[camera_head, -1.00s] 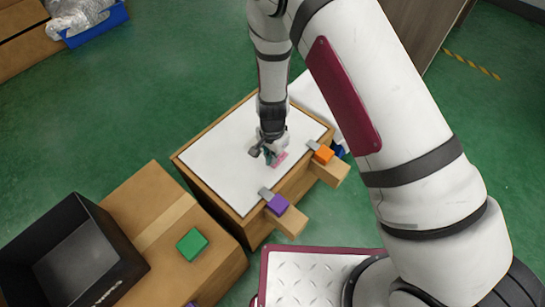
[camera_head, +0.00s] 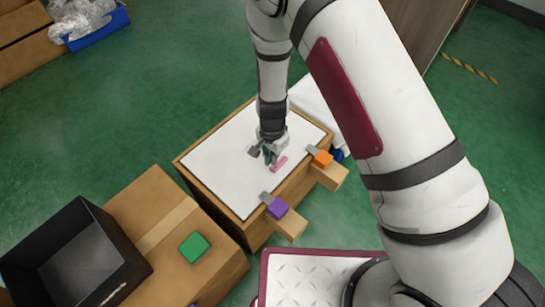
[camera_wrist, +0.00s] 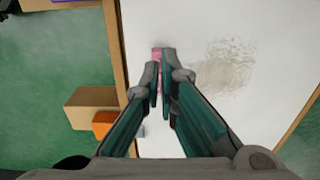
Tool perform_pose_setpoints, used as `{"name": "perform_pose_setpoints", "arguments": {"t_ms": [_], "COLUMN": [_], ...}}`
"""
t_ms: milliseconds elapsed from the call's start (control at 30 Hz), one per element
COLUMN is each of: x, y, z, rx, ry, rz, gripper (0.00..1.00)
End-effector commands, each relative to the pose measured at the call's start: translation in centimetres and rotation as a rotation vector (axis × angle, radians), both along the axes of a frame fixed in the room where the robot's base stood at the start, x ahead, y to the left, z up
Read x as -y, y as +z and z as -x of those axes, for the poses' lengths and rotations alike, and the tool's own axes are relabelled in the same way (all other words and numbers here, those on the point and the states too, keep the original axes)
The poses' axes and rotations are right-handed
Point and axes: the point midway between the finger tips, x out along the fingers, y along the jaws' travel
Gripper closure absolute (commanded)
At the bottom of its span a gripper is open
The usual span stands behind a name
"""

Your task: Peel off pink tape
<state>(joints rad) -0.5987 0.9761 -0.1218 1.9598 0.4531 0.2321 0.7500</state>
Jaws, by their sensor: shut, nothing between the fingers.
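The pink tape (camera_head: 279,164) is a small strip on the white top (camera_head: 220,160) of the wooden box, near its right front edge. In the wrist view the pink tape (camera_wrist: 157,54) shows just beyond the fingertips, partly hidden by the left finger. My gripper (camera_head: 270,157) points down over the white top, right beside the tape. In the wrist view my gripper (camera_wrist: 166,80) has its teal fingers brought together, with nothing held between them. Whether a fingertip touches the tape, I cannot tell.
An orange block (camera_head: 322,158) and a purple block (camera_head: 277,208) sit at wooden arms jutting from the box's front. A cardboard box with a green block (camera_head: 194,248) and a black bin (camera_head: 75,265) stands at lower left. A grey smudge (camera_wrist: 220,65) marks the white top.

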Motion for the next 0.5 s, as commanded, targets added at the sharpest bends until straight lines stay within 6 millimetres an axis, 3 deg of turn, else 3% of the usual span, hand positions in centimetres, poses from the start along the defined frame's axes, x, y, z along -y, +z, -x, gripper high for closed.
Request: {"name": "perform_pose_setpoints", "arguments": {"t_ms": [367, 500], "x": [0.0, -0.1], "y": [0.1, 1.1], "z": [0.0, -0.1], "rx": [0.000, 0.003], "ry": [0.000, 0.001], "rz": [0.000, -0.001], "gripper": [0.78, 0.78]}}
